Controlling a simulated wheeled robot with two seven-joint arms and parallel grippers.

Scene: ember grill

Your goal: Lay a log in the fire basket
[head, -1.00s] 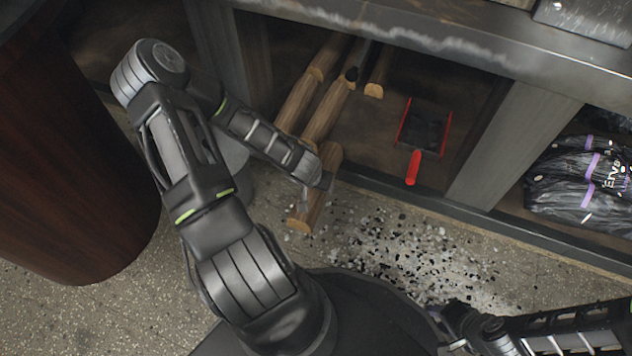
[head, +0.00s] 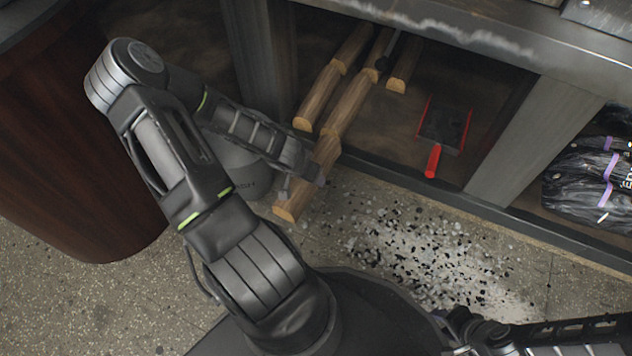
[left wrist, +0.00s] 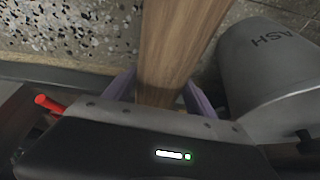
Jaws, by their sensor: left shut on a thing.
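My left gripper (head: 300,180) is shut on a split wooden log (head: 291,206) in front of the shelf. In the left wrist view the log (left wrist: 180,45) runs between the two fingers of the gripper (left wrist: 160,95). Its near end is over the floor, and its far end is by the shelf's front edge. More logs (head: 318,97) lie inside the shelf behind it. My right gripper (head: 462,322) is low at the bottom right, dark and partly cut off, so its jaws are unclear. I see no fire basket in these views.
A grey bucket marked ASH (left wrist: 265,75) stands beside the held log. A red-handled dustpan (head: 433,160) lies in the shelf. Dark bags (head: 590,185) fill the right bay. A brown round barrel (head: 80,160) stands left. Black and white chips (head: 420,250) litter the floor.

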